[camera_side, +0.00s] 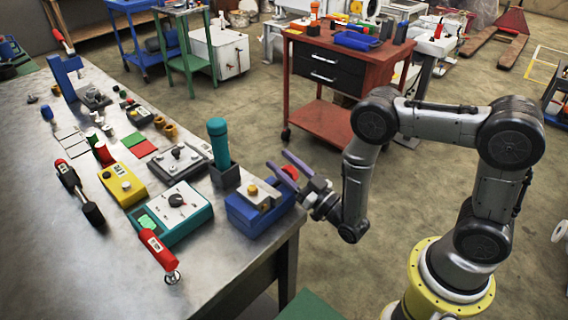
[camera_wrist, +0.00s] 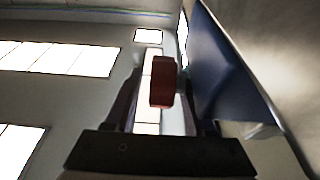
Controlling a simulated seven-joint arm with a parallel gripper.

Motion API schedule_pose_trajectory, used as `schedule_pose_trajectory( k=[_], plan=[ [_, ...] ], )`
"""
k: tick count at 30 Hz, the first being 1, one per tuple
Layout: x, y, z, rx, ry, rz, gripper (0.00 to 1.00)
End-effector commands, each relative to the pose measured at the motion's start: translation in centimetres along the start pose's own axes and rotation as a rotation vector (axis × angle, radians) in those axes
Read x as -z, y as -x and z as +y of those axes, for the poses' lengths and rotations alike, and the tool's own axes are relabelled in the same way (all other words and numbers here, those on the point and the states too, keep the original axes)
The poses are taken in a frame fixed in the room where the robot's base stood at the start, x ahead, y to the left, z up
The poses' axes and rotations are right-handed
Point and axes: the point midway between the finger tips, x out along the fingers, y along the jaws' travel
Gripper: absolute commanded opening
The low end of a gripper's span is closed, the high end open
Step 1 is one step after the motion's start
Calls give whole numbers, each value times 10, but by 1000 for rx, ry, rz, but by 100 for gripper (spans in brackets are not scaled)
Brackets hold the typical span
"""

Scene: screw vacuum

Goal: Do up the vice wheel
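The blue vice (camera_side: 258,212) sits at the near right corner of the metal workbench, with a metal top part and a yellow knob (camera_side: 252,190) on it. Its red wheel (camera_side: 289,170) is on the side facing my arm, partly covered by my fingers. My gripper (camera_side: 277,158) is at the wheel, with its two purple-grey fingers apart. In the wrist view the red wheel (camera_wrist: 162,82) is seen edge-on between the open fingers, with a visible gap on its left. The blue vice body (camera_wrist: 225,70) is to the right. Whether the right finger touches the wheel cannot be told.
A teal cylinder in a dark holder (camera_side: 218,145) stands just behind the vice. A teal meter box (camera_side: 175,212) and a red-handled tool (camera_side: 158,248) lie left of it. The bench edge runs below the vice; the floor beyond is open.

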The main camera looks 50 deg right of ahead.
Motion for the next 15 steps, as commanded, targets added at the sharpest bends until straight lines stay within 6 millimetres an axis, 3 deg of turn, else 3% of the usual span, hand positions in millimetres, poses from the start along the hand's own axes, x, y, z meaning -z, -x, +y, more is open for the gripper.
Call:
schedule_pose_trajectory(
  k=[7,15],
  plan=[
    [0,4,0,1,0,-1,55],
    [0,32,0,1,0,1,55]
  ],
)
